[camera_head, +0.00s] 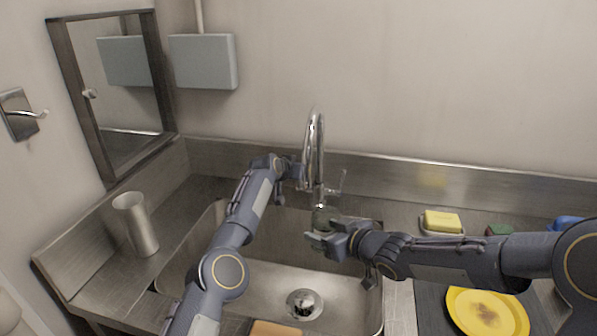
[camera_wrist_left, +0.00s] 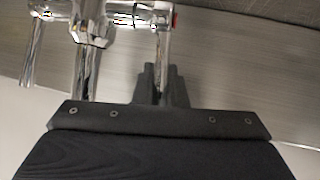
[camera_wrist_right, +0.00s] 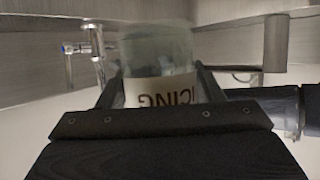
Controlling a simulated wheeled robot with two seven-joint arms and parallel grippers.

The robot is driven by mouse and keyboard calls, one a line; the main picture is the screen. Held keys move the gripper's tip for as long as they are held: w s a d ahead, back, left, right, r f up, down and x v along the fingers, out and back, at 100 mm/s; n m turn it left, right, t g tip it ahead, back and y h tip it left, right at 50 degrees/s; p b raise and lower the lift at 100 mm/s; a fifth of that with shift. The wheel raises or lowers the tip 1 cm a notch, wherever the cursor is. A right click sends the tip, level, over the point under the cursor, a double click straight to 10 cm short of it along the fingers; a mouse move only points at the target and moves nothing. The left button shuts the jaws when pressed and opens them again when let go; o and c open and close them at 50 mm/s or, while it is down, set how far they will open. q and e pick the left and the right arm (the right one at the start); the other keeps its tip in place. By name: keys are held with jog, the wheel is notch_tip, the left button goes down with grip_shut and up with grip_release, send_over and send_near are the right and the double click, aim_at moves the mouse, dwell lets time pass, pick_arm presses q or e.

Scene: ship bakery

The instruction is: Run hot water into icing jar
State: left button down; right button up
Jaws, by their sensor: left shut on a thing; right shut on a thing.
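The chrome tap (camera_head: 314,150) stands behind the sink (camera_head: 255,275), with one lever (camera_head: 341,183) showing on its right. My left gripper (camera_head: 297,172) is at the tap's left side. In the left wrist view its fingers (camera_wrist_left: 160,82) are shut on a chrome lever (camera_wrist_left: 164,50), near a red mark. My right gripper (camera_head: 318,238) is shut on the glass icing jar (camera_head: 324,214), which is over the sink, below the tap. The jar (camera_wrist_right: 158,55) shows its "ICING" label upside down in the right wrist view. I cannot tell whether water runs or what the jar holds.
A metal cup (camera_head: 136,225) stands on the left counter. A yellow sponge (camera_head: 442,222) on a dish and a yellow plate (camera_head: 487,312) with a brown stain lie at the right. An orange-brown item (camera_head: 275,328) is at the sink's front edge. A drain (camera_head: 304,304) shows in the basin.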

pick_arm(q)
jog(key=shift+a+f, duration=0.1)
jog(key=shift+f, duration=0.05)
jog(key=c, duration=1.5)
grip_release()
pick_arm(e)
jog(key=shift+a, duration=0.1)
pick_arm(q)
jog(key=shift+r, duration=0.25)
jog(key=shift+s+a+r, duration=0.3)
jog(key=shift+s+r, duration=0.1)
jog(key=shift+s, duration=0.05)
jog(key=shift+f+v, duration=0.2)
jog(key=shift+v, duration=2.8)
jog(key=shift+s+d, duration=0.1)
jog(key=shift+s, duration=0.1)
